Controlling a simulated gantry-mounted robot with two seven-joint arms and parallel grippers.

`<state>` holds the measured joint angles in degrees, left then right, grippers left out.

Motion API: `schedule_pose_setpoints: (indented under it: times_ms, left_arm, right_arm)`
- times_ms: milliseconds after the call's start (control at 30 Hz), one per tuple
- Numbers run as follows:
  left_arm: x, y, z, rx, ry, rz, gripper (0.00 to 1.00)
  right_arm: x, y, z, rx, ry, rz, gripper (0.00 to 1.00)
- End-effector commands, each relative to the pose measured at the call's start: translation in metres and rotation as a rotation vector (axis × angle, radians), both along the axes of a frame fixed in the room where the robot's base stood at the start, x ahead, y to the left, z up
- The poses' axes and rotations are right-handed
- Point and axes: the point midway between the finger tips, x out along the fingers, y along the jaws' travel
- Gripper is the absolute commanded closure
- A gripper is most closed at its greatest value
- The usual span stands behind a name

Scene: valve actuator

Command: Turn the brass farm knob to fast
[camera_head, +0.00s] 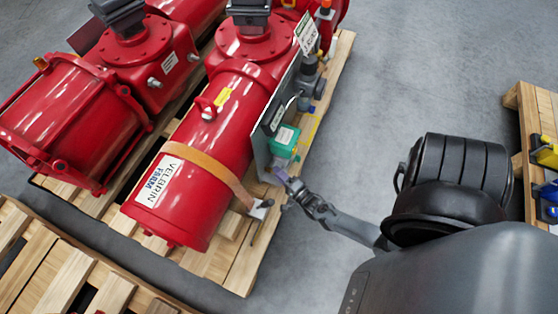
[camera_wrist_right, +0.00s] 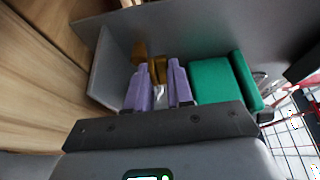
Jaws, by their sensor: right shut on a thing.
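The brass knob (camera_wrist_right: 157,68) shows in the right wrist view, between and just beyond the purple fingertips of my right gripper (camera_wrist_right: 159,88). The fingers are shut on the knob, with a small part of it showing above them. In the head view my right gripper (camera_head: 283,175) reaches from the right to the lower end of the grey panel (camera_head: 262,148) beside the red actuator. The knob is too small to tell in the head view. Any fast or slow marking on it is not readable. My left gripper is not in view.
A green box (camera_head: 284,141) sits just beside the gripper on the panel; it also shows in the right wrist view (camera_wrist_right: 213,84). The red Farm cylinder (camera_head: 200,165) lies strapped on a wooden pallet (camera_head: 240,262).

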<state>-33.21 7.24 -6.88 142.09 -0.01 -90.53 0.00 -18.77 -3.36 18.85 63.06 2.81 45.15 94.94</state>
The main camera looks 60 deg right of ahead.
Motion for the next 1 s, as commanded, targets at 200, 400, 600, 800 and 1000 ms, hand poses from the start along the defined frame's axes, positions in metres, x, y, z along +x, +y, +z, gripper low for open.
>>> schedule_pose_setpoints:
  times_ms: [200, 400, 600, 800, 1000]
  left_arm:
    - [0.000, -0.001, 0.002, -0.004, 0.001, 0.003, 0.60]
    - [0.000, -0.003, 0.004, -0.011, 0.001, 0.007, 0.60]
    - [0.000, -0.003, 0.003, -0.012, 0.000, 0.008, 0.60]
    - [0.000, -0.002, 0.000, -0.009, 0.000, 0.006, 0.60]
    - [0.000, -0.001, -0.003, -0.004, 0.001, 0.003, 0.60]
  right_arm:
    - [0.003, -0.001, 0.007, -0.007, -0.018, 0.028, 1.00]
    - [0.003, -0.005, 0.008, -0.008, -0.019, 0.120, 1.00]
    - [0.003, -0.008, 0.008, -0.009, -0.019, 0.262, 1.00]
    - [0.004, -0.011, 0.008, -0.007, -0.020, 0.400, 1.00]
    - [0.004, -0.013, 0.008, -0.006, -0.021, 0.501, 1.00]
